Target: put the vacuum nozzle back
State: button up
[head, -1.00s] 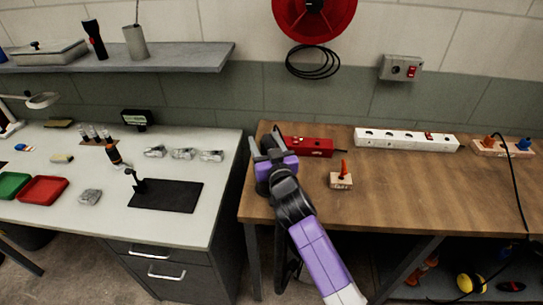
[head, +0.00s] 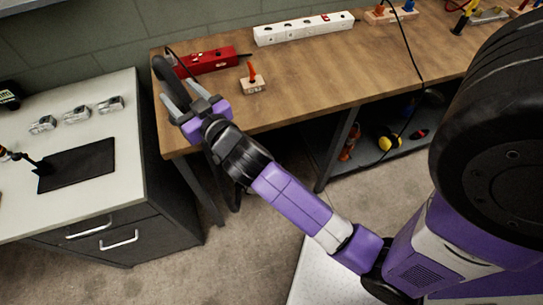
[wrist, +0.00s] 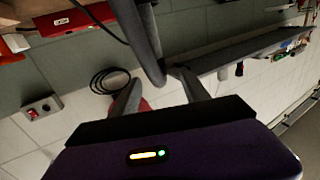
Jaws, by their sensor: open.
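My gripper (head: 178,98) is at the left end of the wooden workbench, its two grey fingers apart. A dark curved tube (head: 160,70), which looks like the vacuum nozzle, stands at the fingertips. In the wrist view the dark tube (wrist: 148,45) comes down between the spread fingers of the gripper (wrist: 158,80). I cannot tell whether it touches either finger. The tube's lower end and its holder are not clearly visible.
A red box (head: 208,61) with a black cable lies on the workbench (head: 330,75) just beyond my gripper. A small wooden block with an orange peg (head: 253,84) is to its right, a white power strip (head: 303,29) behind.

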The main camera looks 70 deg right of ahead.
jog(key=s+a+f+n+y, duration=0.25)
jog(key=s+a+f, duration=0.25)
jog(key=s+a, duration=0.3)
jog(key=s+a+n+y, duration=0.1)
jog(key=s+a+y, duration=0.2)
jog(key=s, duration=0.8)
jog(key=s+a+r+n+g+y, duration=0.1)
jog(key=s+a+n+y, duration=0.1)
jog(key=s+a, duration=0.5)
jog(key=s+y, duration=0.1)
jog(key=s, duration=0.4)
jog(key=shift+a+r, duration=0.3)
jog(key=shift+a, duration=0.05)
